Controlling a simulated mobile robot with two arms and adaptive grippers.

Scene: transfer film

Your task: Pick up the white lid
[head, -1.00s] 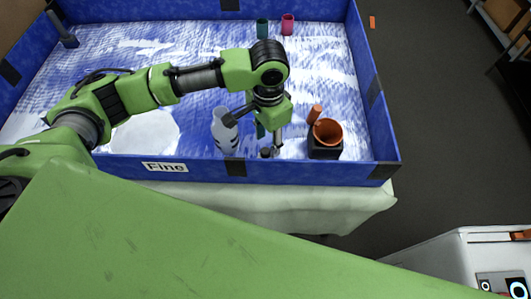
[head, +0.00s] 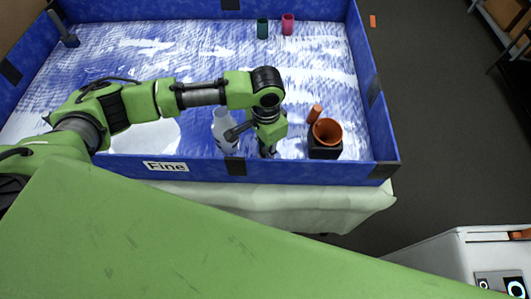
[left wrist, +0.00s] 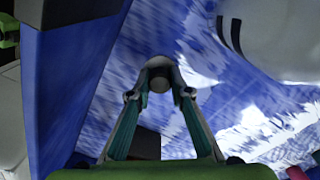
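My left gripper (head: 266,152) points down inside the blue-walled tray, by its near wall, just right of a white bottle (head: 221,130) with dark stripes. In the left wrist view, my left gripper (left wrist: 159,95) has a finger on each side of a small grey-white rounded piece (left wrist: 160,69), which looks like the lid. I cannot tell whether the fingertips press on it or stand just clear. In the head view the gripper hides the lid. The bottle also shows in the left wrist view (left wrist: 270,35). My right gripper is out of view.
The tray's near wall (head: 205,170) runs close beside the gripper. To the right stands an orange cup (head: 327,131) in a black block (head: 325,151). A green cup (head: 263,28) and a pink cup (head: 288,24) stand at the back. The tray's middle is clear.

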